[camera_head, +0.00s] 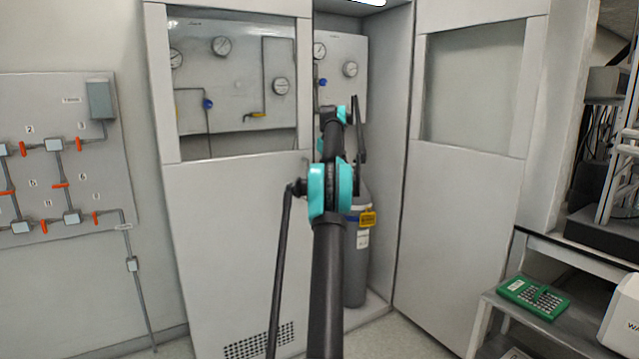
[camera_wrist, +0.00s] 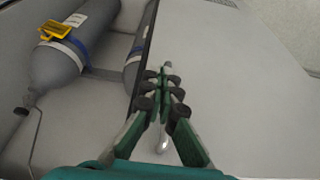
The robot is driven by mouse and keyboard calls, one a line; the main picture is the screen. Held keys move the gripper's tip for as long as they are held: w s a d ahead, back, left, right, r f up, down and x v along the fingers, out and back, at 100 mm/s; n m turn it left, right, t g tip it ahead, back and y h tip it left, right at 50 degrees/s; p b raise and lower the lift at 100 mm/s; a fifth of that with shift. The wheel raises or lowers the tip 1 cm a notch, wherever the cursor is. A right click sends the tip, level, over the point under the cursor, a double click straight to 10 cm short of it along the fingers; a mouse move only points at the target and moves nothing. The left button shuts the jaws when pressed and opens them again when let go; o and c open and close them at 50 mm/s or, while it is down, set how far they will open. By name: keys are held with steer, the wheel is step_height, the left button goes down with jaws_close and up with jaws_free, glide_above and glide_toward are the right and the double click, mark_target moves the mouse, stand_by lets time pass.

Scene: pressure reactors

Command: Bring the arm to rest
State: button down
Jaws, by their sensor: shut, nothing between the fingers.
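My arm (camera_head: 328,250) reaches up and forward from the bottom centre of the head view, dark with teal joints. Its far end is raised in front of the open gas cabinet. The gripper's fingers cannot be made out in the head view. In the wrist view my gripper (camera_wrist: 165,80) is shut and empty, its green and black fingers together. Behind the fingers is a pale cabinet door (camera_wrist: 225,75) with a silver handle (camera_wrist: 163,146) partly between the finger bases. I cannot tell whether the gripper touches the door.
Inside the cabinet stands a grey gas cylinder (camera_head: 355,270) with a yellow tag (camera_head: 367,218). A windowed cabinet door (camera_head: 235,240) is on the left, another (camera_head: 455,220) on the right. A valve panel (camera_head: 60,110) hangs left. A green rack (camera_head: 533,297) lies on a bench right.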

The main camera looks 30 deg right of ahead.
steer(key=shift+v, duration=1.35)
steer(key=s+a+f, duration=0.1)
steer(key=a+f, duration=0.1)
steer(key=a, duration=0.6)
steer(key=s+a+f, duration=0.2)
steer(key=a, duration=0.6)
steer(key=s+a+f, duration=0.3)
steer(key=s+a, duration=0.2)
steer(key=a, duration=0.1)
steer(key=s+a+f, duration=0.4)
steer(key=s+a, duration=0.1)
steer(key=a, duration=0.2)
steer(key=s+a+f, duration=0.5)
steer(key=s+f, duration=0.2)
steer(key=s, duration=0.4)
steer(key=s+a+f, duration=0.5)
steer(key=s+f, duration=0.2)
steer(key=s, duration=0.5)
steer(key=s+a+f, duration=0.5)
steer(key=s+f, duration=0.2)
steer(key=s, duration=0.4)
steer(key=shift+s+a+f, duration=0.15)
steer(key=shift+s+f, duration=0.05)
